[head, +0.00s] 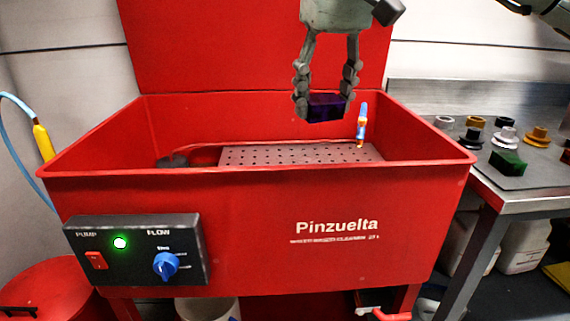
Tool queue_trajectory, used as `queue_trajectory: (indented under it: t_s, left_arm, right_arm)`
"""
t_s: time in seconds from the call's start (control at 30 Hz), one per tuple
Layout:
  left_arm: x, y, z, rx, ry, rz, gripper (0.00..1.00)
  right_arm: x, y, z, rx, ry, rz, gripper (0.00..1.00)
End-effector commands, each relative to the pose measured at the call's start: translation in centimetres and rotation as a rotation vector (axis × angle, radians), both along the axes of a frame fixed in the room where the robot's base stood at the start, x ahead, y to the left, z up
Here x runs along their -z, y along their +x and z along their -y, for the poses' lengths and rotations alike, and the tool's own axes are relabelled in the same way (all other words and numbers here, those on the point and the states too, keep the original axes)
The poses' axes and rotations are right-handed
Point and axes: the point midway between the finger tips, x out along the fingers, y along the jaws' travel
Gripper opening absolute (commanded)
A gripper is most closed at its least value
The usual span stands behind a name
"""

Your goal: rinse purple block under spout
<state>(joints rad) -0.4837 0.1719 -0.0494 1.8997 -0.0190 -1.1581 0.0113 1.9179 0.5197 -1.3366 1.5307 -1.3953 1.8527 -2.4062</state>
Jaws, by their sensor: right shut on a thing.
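The purple block (327,107) is dark and held between the fingers of my right gripper (326,100), which is shut on it. The block is over the red wash basin (270,232), above the perforated tray (300,154) and apart from it. The spout (361,125), blue with an orange lower part, stands upright at the right of the tray, to the right of and slightly below the block. I cannot see any liquid coming from the spout. My left gripper is not in view.
The control box (135,250) on the basin front has a lit green lamp, a red switch and a blue knob. A metal table (530,200) at the right holds a green block (508,162) and several round parts. A yellow-handled blue hose (43,143) hangs at left.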

Motion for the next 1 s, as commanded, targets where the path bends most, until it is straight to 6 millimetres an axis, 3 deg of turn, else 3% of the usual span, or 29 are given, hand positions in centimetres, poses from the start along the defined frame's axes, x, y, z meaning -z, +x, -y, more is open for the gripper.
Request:
queue_trajectory:
  t_s: [0.1, 0.17, 0.37, 0.6, 0.7, 1.0]
  left_arm:
    - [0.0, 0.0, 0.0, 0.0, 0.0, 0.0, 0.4]
    - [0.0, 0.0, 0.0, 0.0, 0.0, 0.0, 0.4]
    - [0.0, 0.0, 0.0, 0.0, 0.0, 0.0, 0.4]
    - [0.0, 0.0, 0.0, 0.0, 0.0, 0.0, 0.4]
    - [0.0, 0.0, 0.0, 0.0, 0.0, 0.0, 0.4]
    - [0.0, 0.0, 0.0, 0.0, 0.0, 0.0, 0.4]
  right_arm:
    - [-1.4, 2.1, 3.0, 0.057, 0.008, 0.013, 0.16]
    - [-1.2, 3.1, 4.6, 0.082, 0.008, 0.019, 0.16]
    - [4.5, 4.8, 7.4, 0.125, 0.011, 0.048, 0.16]
    - [12.8, 5.3, 10.0, 0.179, 0.016, 0.082, 0.16]
    - [15.1, 5.6, 11.4, 0.215, 0.018, 0.099, 0.16]
    - [16.9, 6.2, 13.4, 0.284, 0.018, 0.125, 0.16]
